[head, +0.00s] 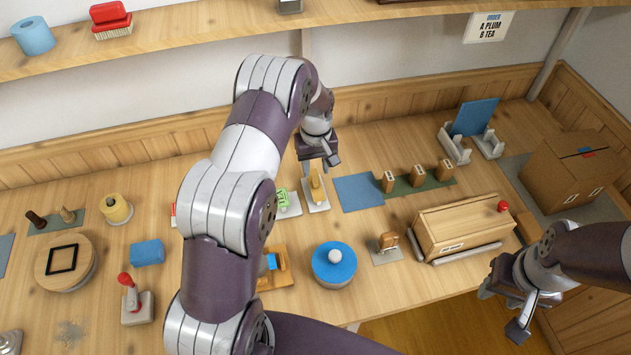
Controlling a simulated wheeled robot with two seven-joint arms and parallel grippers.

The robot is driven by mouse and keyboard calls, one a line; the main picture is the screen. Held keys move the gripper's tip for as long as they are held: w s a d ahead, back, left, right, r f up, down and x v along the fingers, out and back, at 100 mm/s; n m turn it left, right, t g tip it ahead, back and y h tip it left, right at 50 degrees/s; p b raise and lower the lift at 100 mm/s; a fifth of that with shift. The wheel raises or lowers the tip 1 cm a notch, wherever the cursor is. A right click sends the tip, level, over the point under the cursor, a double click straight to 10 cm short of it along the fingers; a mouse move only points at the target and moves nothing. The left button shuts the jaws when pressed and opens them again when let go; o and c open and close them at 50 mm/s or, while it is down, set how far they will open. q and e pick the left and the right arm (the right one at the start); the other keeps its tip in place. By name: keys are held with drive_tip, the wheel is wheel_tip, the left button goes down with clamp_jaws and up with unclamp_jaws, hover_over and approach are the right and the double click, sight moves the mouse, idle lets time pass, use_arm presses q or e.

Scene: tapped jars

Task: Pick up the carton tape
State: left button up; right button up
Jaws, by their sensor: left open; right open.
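No thing is plainly marked as the carton tape, and I cannot tell which one it is. A blue roll (33,36) lies on the upper shelf. A cardboard carton (574,172) at the far right has a dark seam and small red and blue marks on top. My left gripper (319,164) is open and empty, just above and behind a small upright tan piece (316,187) on a pale plate. My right gripper (503,312) is open and empty at the table's front right edge.
A wooden box with a red knob (463,228), a blue round lid (334,264) and tan blocks (417,174) stand right of my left arm. A red-handled lever (131,297) and a blue block (147,252) stand left. My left arm hides the table's middle.

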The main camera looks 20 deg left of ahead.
sight(315, 179)
use_arm(q)
wheel_tip(315, 179, down, 4)
drive_tip(key=shift+a+f+p, duration=0.1)
drive_tip(key=shift+f+p, duration=0.05)
drive_tip(key=shift+p, duration=0.65)
drive_tip(key=shift+w+f, duration=0.1)
drive_tip(key=shift+f, duration=0.35)
clamp_jaws()
